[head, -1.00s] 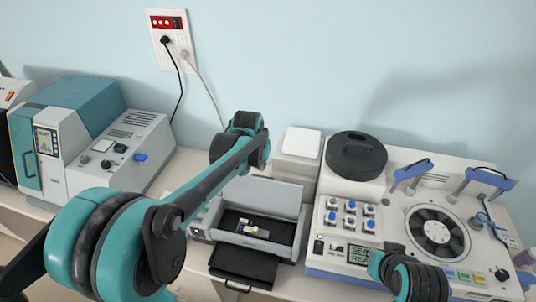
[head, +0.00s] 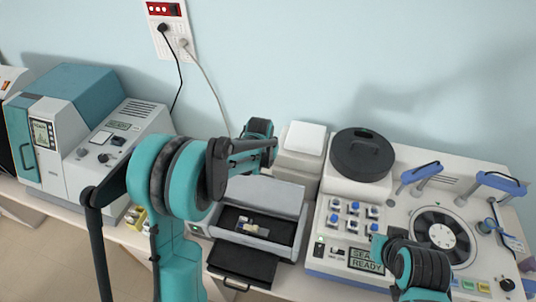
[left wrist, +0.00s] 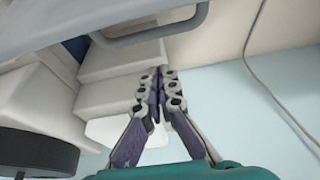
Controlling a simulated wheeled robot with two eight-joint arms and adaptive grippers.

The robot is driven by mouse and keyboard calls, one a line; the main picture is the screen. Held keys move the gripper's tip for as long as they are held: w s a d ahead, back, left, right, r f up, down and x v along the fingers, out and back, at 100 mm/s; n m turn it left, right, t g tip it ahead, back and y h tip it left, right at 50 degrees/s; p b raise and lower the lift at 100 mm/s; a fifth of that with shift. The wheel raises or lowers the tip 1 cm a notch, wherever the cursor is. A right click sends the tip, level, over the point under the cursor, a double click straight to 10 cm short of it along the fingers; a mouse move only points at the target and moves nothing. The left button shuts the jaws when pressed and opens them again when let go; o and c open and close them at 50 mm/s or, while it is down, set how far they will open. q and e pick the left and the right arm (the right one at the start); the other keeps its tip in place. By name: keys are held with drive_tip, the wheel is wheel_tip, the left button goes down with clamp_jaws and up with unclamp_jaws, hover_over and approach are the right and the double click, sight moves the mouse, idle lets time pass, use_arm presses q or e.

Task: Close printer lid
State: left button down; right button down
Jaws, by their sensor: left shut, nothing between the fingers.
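The grey printer (head: 290,250) stands on the bench in the middle of the head view. Its light grey lid (head: 272,190) is raised at the back, so the dark inside shows with a small pale part in it. My left arm comes over from the left and ends above and behind the lid; its fingers are hidden in the head view. In the left wrist view my left gripper (left wrist: 159,88) is shut and empty, fingertips together. A grey panel with a bar handle (left wrist: 150,28) crosses the top, apart from the fingertips; it looks like the lid. My right gripper's fingers are not visible.
A white box stack (head: 302,150) stands right behind the printer. A staining machine (head: 400,210) with a black round cover (head: 362,153) is at right, a teal-and-grey machine (head: 85,130) at left. A dark tray (head: 243,264) sticks out in front of the printer.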

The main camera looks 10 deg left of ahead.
sight(262, 187)
use_arm(q)
drive_tip(key=s, duration=0.3)
drive_tip(key=shift+s+a+r, duration=0.1)
drive_tip(key=shift+s+r, duration=0.05)
drive_tip(key=shift+s, duration=0.05)
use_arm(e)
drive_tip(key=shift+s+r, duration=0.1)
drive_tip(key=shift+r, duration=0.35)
use_arm(q)
drive_tip(key=shift+s, duration=0.15)
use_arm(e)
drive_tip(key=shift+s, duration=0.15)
